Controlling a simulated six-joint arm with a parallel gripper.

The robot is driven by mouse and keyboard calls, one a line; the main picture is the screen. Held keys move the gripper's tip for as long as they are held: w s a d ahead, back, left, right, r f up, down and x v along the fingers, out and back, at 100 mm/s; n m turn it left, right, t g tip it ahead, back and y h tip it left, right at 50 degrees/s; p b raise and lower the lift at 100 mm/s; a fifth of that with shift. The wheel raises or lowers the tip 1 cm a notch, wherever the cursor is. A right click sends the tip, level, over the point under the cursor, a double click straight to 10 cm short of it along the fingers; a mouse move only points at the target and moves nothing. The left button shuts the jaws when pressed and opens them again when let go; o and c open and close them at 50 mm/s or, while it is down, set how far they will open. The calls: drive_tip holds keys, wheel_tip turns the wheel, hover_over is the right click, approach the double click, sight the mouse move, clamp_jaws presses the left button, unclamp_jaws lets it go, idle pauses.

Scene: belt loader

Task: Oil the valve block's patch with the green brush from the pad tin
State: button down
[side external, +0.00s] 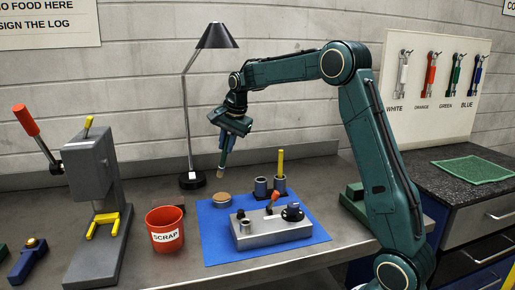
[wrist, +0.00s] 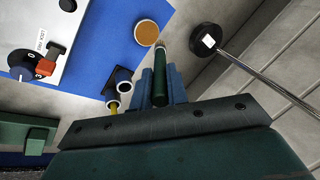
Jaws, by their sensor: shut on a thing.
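My gripper (side external: 228,138) is shut on the green brush (wrist: 160,88), whose handle sits between the fingers in the wrist view. The brush hangs tip down, slightly tilted, with its pale tip (side external: 221,172) apart from and above the pad tin (side external: 221,199) in the side view. The pad tin is round with an orange-brown top; in the wrist view it (wrist: 147,33) lies just left of the brush tip. The grey valve block (side external: 270,228) stands on the blue mat, with a red lever and black knob. I cannot make out its patch.
Behind the block is a holder with two cups (side external: 261,188); one is empty, the other holds a yellow-handled brush (side external: 281,163). A lamp (side external: 193,180) stands behind left. A red scrap bin (side external: 165,232) and a grey press (side external: 92,180) are at left.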

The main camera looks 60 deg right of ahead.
drive_tip(key=shift+f, duration=0.1)
drive_tip(key=shift+f, duration=3.55)
drive_tip(key=shift+r, duration=0.1)
drive_tip(key=shift+r, duration=3.45)
